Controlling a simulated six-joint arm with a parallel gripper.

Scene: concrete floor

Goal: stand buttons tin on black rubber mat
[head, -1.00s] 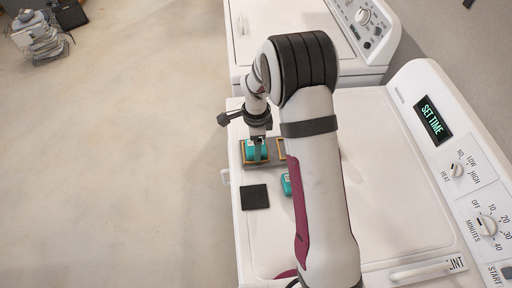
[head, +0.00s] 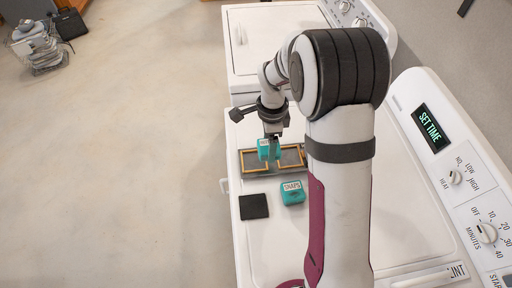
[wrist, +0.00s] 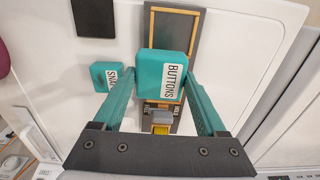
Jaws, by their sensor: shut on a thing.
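My gripper (head: 270,152) is shut on the teal buttons tin (wrist: 165,78), whose white label reads BUTTONS in the wrist view. The tin also shows in the head view (head: 264,150), partly hidden by the fingers. It appears held above the dark tray. The black rubber mat (head: 254,206) lies flat and bare on the white machine top, in front of the tray in the head view. It also shows at the top of the wrist view (wrist: 94,16).
A dark tray (head: 248,173) with yellow-outlined places lies beneath the held tin. A second teal tin (head: 292,193), labelled SNAPS, stands right of the mat. A control panel (head: 450,165) rises at the right. The machine top's left edge runs near the mat.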

